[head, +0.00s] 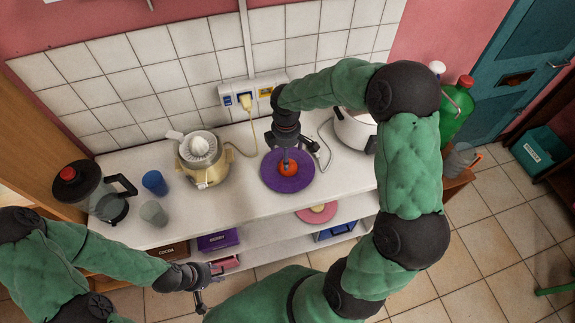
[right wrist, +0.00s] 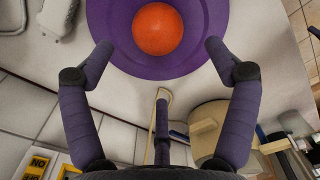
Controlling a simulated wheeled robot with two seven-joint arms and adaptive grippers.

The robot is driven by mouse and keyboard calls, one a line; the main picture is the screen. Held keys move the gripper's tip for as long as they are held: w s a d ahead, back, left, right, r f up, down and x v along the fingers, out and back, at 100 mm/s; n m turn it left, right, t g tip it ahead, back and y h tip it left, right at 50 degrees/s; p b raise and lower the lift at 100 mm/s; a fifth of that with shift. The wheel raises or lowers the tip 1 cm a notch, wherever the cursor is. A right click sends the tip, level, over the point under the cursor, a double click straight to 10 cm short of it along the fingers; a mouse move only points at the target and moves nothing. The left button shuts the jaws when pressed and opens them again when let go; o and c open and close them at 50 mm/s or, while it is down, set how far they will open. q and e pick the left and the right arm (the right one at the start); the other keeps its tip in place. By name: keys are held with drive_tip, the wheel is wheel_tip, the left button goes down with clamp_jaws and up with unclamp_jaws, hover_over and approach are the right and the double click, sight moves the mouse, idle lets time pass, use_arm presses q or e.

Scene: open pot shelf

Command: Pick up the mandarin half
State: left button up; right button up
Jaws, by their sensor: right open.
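The mandarin half (head: 289,168) is a round orange piece on a purple plate (head: 272,181) on the white counter. In the right wrist view the mandarin half (right wrist: 158,28) lies on the purple plate (right wrist: 190,66), at the top centre of the picture. My right gripper (right wrist: 158,46) is open, its two fingers spread to either side of the fruit and not touching it. In the head view my right gripper (head: 287,160) is above the plate and partly covers the fruit. My left gripper (head: 208,286) is open and empty, low in front of the shelf.
A cream juicer (head: 204,160) stands left of the plate, with a blue cup (head: 154,183), a grey cup (head: 153,213) and a coffee pot (head: 90,190) farther left. A white pot (head: 354,131) stands to the right, partly behind my right arm.

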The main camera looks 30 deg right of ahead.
sight(293, 168)
drive_tip(key=shift+w+f, duration=0.15)
drive_tip(key=shift+f, duration=0.75)
drive_tip(key=f, duration=0.1)
drive_tip(key=f+b, duration=0.1)
drive_tip(key=f, duration=0.3)
drive_tip(key=shift+s+d+b, duration=0.2)
drive_tip(key=shift+s+b, duration=0.05)
drive_tip(key=shift+b, duration=0.05)
drive_tip(key=c, duration=1.2)
